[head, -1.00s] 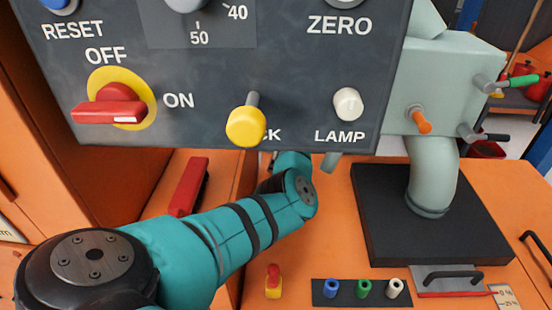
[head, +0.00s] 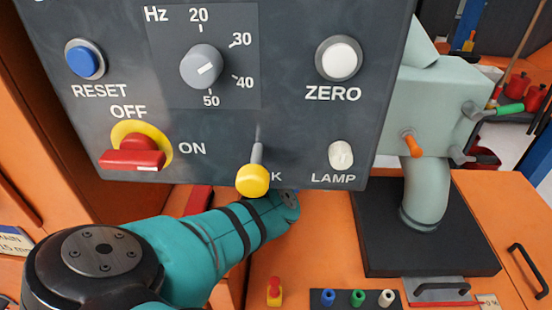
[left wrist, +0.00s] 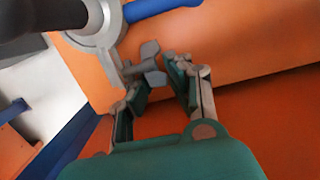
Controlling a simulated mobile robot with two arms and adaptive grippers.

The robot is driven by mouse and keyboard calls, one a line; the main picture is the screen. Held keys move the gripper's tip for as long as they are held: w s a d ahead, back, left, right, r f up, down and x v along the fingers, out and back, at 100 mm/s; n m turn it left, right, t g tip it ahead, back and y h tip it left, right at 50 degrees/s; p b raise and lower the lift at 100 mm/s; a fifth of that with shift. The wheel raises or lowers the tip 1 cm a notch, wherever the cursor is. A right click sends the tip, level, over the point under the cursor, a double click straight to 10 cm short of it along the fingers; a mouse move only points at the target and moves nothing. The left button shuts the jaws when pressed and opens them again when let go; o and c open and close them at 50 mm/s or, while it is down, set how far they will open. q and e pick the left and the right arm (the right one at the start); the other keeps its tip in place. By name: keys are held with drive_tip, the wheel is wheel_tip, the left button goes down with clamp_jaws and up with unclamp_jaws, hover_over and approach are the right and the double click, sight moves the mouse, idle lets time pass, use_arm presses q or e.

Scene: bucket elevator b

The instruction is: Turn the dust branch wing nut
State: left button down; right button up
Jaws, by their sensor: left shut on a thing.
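In the left wrist view, my left gripper (left wrist: 162,82) is shut on a grey wing nut (left wrist: 150,58). The lobed grey nut shows at and just beyond the fingertips. It sits beside a grey round flange (left wrist: 98,28) with a blue handle or pipe (left wrist: 160,7) close by. In the head view, my teal left arm reaches behind the control panel (head: 290,120), so the gripper and nut are hidden there. My right gripper is in neither view.
The panel carries a red OFF/ON switch (head: 133,158), a yellow knob (head: 252,180) and a grey Hz dial (head: 202,67). A pale green housing (head: 432,105) with an orange lever (head: 412,145) stands at right. Orange surfaces surround the wrist.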

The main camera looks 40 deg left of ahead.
use_arm(q)
drive_tip(key=shift+w+a+r, duration=0.1)
drive_tip(key=c, duration=1.2)
unclamp_jaws()
drive_tip(key=r, duration=0.8)
drive_tip(key=s+a+r, duration=0.1)
drive_tip(key=r, duration=0.3)
drive_tip(key=shift+f, duration=0.1)
